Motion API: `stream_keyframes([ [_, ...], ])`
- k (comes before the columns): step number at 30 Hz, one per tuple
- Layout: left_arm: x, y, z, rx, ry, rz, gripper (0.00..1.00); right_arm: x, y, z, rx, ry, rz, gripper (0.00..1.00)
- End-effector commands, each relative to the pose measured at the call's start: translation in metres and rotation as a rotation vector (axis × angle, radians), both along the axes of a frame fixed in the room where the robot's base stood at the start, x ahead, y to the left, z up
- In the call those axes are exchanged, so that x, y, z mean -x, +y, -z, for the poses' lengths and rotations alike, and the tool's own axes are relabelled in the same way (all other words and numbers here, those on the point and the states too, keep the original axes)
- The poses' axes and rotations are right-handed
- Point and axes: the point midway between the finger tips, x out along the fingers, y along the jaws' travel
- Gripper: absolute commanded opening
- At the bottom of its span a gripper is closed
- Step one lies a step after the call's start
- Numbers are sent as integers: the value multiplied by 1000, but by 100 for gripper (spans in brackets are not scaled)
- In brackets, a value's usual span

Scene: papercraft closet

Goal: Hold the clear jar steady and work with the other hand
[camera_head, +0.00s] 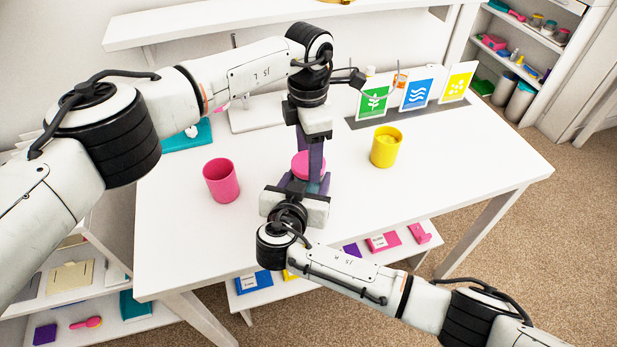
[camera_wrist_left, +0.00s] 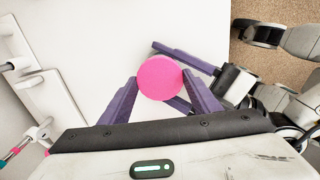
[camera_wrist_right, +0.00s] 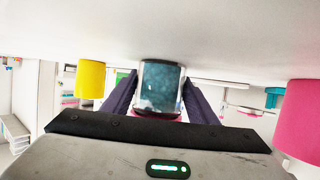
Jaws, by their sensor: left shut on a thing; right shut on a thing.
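The clear jar (camera_wrist_right: 160,88) stands on the white table, with teal contents showing through its wall in the right wrist view. Its round pink lid (camera_wrist_left: 159,79) is on top. My left gripper (camera_head: 309,166) comes down from above, its purple fingers shut on opposite sides of the lid. My right gripper (camera_head: 306,186) reaches in low from the front, its fingers shut around the jar's body. In the head view the fingers hide most of the jar. I cannot tell whether the lid is loose or tight.
A pink cup (camera_head: 221,182) stands left of the jar, and a yellow cup (camera_head: 386,148) with yellow contents stands right. Green, blue and yellow picture cards (camera_head: 416,94) stand at the back. A teal item (camera_head: 187,138) lies back left. The table's right side (camera_head: 470,165) is clear.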

Motion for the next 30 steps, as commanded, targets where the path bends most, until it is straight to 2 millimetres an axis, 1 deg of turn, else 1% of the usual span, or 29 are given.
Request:
stream_keyframes([
  [1, 0, 0, 0, 0, 0, 104, 30, 0, 0, 1, 1, 1, 0, 0],
  [9, 0, 0, 0, -1, 1, 721, 30, 0, 0, 0, 0, 1, 0, 0],
  [15, 0, 0, 1, -1, 0, 1137, 30, 0, 0, 1, 0, 1, 1, 0],
  [17, 0, 0, 1, -1, 0, 1227, 30, 0, 0, 1, 0, 1, 1, 0],
  [21, 0, 0, 1, 0, 0, 1225, 30, 0, 0, 0, 0, 1, 1, 0],
  [22, 0, 0, 1, 0, 0, 1225, 58, 0, 0, 0, 0, 1, 1, 0],
  [24, 0, 0, 1, 0, 0, 1224, 70, 0, -1, 0, 0, 1, 1, 0],
  [26, 0, 0, 1, 0, 0, 1224, 79, 0, -1, 0, 0, 1, 1, 0],
  [30, 0, 0, 1, 0, 0, 1223, 79, 0, -1, 0, 1, 1, 1, 0],
])
